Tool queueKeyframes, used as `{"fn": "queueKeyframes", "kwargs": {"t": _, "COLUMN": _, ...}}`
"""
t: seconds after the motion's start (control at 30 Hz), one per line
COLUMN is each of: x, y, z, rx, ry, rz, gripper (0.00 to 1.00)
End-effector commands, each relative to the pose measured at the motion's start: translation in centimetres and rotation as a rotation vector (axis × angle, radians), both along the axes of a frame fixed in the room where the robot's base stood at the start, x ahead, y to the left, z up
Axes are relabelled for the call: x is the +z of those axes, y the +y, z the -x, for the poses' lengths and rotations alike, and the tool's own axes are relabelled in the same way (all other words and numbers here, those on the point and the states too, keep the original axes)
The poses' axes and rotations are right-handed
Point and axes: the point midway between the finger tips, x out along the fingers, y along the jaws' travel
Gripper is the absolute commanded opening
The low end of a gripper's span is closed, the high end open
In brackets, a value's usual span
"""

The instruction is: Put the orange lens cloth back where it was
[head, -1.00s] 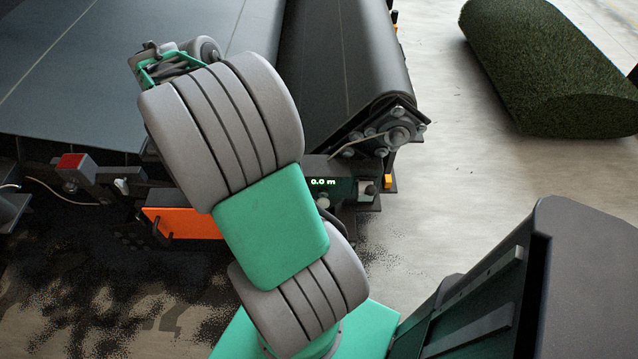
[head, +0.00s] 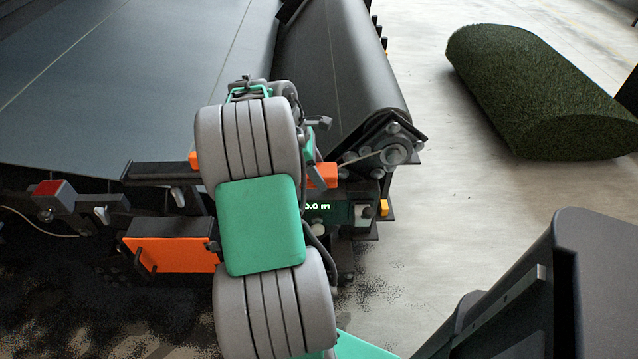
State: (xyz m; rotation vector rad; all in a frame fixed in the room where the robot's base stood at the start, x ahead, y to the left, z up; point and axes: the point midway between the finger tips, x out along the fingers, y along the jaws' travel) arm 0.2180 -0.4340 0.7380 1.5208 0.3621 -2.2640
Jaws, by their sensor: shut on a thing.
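My arm rises through the middle of the head view and covers much of what lies behind it. Part of my gripper (head: 315,177) shows at the arm's right side; its fingertips are mostly hidden. An orange piece, which looks like the orange lens cloth (head: 327,174), shows right at the gripper, above the lit display. The rest of it is hidden behind my arm. Another small orange patch (head: 193,160) peeks out at the arm's left side; I cannot tell whether it is the same thing.
A dark conveyor belt (head: 110,95) fills the upper left, with a roller end (head: 392,155) to the right. An orange panel (head: 175,254), a red button box (head: 52,197) and a display (head: 325,209) line the frame. A turf roll (head: 540,90) lies on open floor.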

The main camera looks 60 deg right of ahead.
Motion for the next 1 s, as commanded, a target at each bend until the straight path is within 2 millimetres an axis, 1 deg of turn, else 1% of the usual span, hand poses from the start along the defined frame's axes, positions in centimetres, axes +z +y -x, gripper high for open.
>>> {"fn": "queueKeyframes", "kwargs": {"t": 0.03, "x": -1.5, "y": 0.0, "z": 0.1, "rx": 0.000, "ry": 0.001, "rz": -0.003, "gripper": 0.24}}
{"fn": "queueKeyframes", "kwargs": {"t": 0.1, "x": -2.8, "y": 0.0, "z": 0.0, "rx": 0.001, "ry": 0.002, "rz": -0.001, "gripper": 0.24}}
{"fn": "queueKeyframes", "kwargs": {"t": 0.13, "x": -3.1, "y": 0.0, "z": 0.0, "rx": 0.001, "ry": 0.001, "rz": -0.001, "gripper": 0.24}}
{"fn": "queueKeyframes", "kwargs": {"t": 0.37, "x": -3.0, "y": 0.0, "z": 0.0, "rx": -0.001, "ry": 0.000, "rz": 0.000, "gripper": 0.24}}
{"fn": "queueKeyframes", "kwargs": {"t": 0.5, "x": -3.3, "y": 0.0, "z": 0.0, "rx": 0.001, "ry": 0.001, "rz": -0.001, "gripper": 0.24}}
{"fn": "queueKeyframes", "kwargs": {"t": 0.53, "x": -3.3, "y": 0.0, "z": 0.0, "rx": 0.001, "ry": 0.001, "rz": -0.001, "gripper": 0.58}}
{"fn": "queueKeyframes", "kwargs": {"t": 0.77, "x": -3.3, "y": 0.0, "z": 0.0, "rx": 0.000, "ry": 0.000, "rz": -0.001, "gripper": 0.77}}
{"fn": "queueKeyframes", "kwargs": {"t": 1.0, "x": -3.3, "y": 0.0, "z": 0.0, "rx": 0.000, "ry": 0.000, "rz": 0.000, "gripper": 0.78}}
